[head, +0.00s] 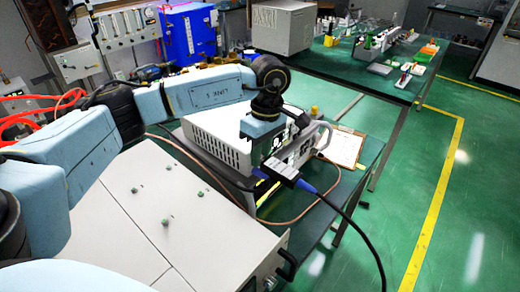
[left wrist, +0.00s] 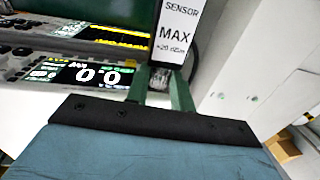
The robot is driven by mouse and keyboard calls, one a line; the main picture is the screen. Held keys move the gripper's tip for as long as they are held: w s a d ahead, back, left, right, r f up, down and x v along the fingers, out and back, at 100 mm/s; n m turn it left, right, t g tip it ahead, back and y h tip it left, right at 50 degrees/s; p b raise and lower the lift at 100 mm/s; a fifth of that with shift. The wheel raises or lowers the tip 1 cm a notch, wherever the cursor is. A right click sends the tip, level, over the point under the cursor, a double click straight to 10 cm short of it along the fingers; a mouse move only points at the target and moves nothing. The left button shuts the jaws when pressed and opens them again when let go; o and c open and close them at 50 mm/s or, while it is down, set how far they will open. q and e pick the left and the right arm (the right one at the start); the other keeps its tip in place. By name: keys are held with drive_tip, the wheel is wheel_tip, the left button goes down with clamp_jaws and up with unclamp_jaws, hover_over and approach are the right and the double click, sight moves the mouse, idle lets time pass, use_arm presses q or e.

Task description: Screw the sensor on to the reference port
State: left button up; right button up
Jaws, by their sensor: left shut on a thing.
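The sensor (head: 280,167) is a dark block with a white label and a blue cable end; a black cable runs from it to the lower right. In the left wrist view the sensor (left wrist: 179,32) shows its label with "SENSOR MAX". My left gripper (head: 268,158) is shut on it, with its green fingers (left wrist: 160,88) at the sensor's end. The sensor is in front of the white instrument (head: 218,144) on the bench. I cannot pick out the reference port; the gripper and sensor cover part of the instrument's front. My right gripper is not in view.
A lit display (left wrist: 88,75) shows beside the fingers in the left wrist view. A clipboard (head: 343,146) lies right of the instrument. A large pale cabinet (head: 150,235) stands in the near left. A brown cable (head: 285,218) curves along the bench. The green floor at right is open.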

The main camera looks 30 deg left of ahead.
use_arm(q)
drive_tip(key=shift+w+d+g, duration=0.1)
drive_tip(key=shift+w+g, duration=0.1)
drive_tip(key=shift+g, duration=0.5)
drive_tip(key=shift+w+g+y, duration=0.15)
drive_tip(key=shift+g+y, duration=0.15)
drive_tip(key=shift+g, duration=0.9)
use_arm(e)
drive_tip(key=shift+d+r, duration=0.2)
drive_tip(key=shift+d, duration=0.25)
use_arm(q)
drive_tip(key=o, duration=1)
drive_tip(key=shift+f, duration=0.1)
drive_tip(key=p+v, duration=0.3)
drive_tip(key=v, duration=1)
drive_tip(key=shift+w, duration=0.15)
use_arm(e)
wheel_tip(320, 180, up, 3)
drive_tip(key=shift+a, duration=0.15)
